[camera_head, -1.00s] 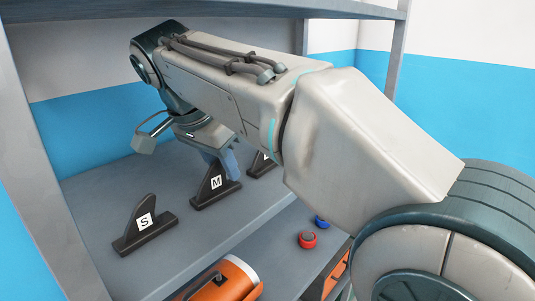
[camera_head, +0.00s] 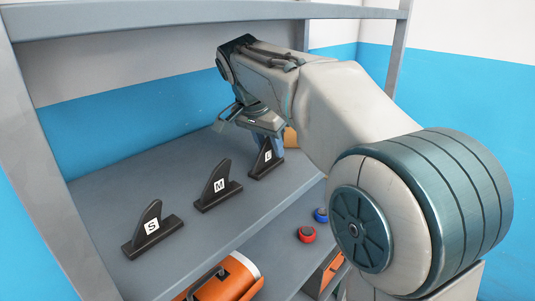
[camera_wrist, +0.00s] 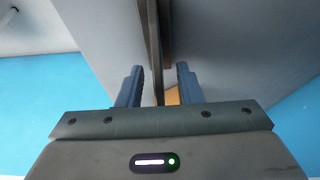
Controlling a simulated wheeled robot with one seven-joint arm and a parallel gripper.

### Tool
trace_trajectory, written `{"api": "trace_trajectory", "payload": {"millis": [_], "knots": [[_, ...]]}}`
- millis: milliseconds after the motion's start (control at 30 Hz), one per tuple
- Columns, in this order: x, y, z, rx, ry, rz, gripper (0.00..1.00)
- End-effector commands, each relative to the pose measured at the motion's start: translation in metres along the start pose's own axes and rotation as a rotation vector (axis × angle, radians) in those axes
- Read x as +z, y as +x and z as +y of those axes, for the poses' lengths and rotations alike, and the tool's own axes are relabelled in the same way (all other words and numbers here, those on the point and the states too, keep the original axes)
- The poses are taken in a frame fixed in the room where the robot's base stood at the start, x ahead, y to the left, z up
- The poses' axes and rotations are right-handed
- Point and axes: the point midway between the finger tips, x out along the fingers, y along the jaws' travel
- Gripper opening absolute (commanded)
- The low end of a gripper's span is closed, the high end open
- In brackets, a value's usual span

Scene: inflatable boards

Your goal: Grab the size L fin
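The size L fin (camera_head: 268,160) is a dark fin marked L on a flat base. It stands upright on the shelf, rightmost in the row of fins in the head view. My gripper (camera_head: 267,142) is right at its upper part and partly hides it. In the wrist view, my gripper (camera_wrist: 158,86) is open, and the thin dark edge of the fin (camera_wrist: 153,45) runs between the two blue fingers. A gap shows on each side, so the fingers do not appear to touch it.
The M fin (camera_head: 216,187) and S fin (camera_head: 151,229) stand to the left on the same shelf (camera_head: 110,190). A tan object (camera_head: 291,139) is partly hidden behind my gripper.

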Motion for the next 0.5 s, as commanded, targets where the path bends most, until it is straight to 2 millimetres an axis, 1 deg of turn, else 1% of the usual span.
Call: {"api": "trace_trajectory", "payload": {"millis": [267,300,367,400,500], "knots": [[0.0003,0.0038,0.0001,-0.001,0.001,0.001,0.33],[0.0003,0.0038,0.0001,-0.001,0.001,0.001,0.27],[0.0004,0.0038,0.0001,-0.001,0.001,0.001,0.1],[0.0004,0.0037,0.0001,-0.001,0.001,0.001,0.0],[0.0004,0.0037,0.0001,-0.001,0.001,0.001,0.0]]}}
